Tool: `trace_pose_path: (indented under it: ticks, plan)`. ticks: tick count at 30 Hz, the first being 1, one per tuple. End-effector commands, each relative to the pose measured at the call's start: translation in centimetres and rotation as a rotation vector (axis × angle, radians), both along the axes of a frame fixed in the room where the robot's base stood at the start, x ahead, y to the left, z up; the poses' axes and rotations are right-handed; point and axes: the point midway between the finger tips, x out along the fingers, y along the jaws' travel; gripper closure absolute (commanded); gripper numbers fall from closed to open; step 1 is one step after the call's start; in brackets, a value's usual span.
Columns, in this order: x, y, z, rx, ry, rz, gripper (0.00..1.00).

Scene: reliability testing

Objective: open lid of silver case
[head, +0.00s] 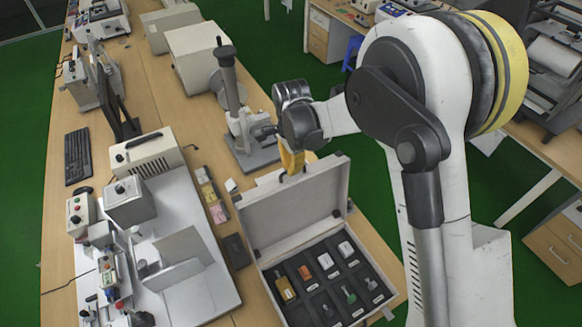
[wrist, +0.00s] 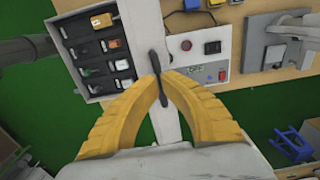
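The silver case (head: 372,315) lies on the bench in the head view. Its lid (head: 295,205) stands raised, tilted back from the base. Several small items sit in the black compartments inside, and they also show at upper left of the wrist view. My gripper (head: 291,172) is at the lid's top edge. In the wrist view the yellow fingertips (wrist: 160,77) close in on both sides of a dark handle (wrist: 158,92) on the lid's pale edge (wrist: 140,30). The fingertip contact is small and partly hidden.
A microscope-like stand (head: 235,125) is close behind the lid, left of my gripper. A pale tray with equipment (head: 205,290) fills the bench to the left. A keyboard (head: 78,156) lies farther left. A blue stool (head: 353,50) stands on the green floor beyond.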

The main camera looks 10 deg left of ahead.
Motion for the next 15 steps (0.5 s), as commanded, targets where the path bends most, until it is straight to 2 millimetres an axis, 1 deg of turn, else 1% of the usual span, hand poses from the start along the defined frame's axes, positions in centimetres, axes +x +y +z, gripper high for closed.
trace_pose_path:
  ticks: [15]
  plan:
    - [-0.31, -0.22, -0.11, 0.003, -0.003, 0.0, 1.0]
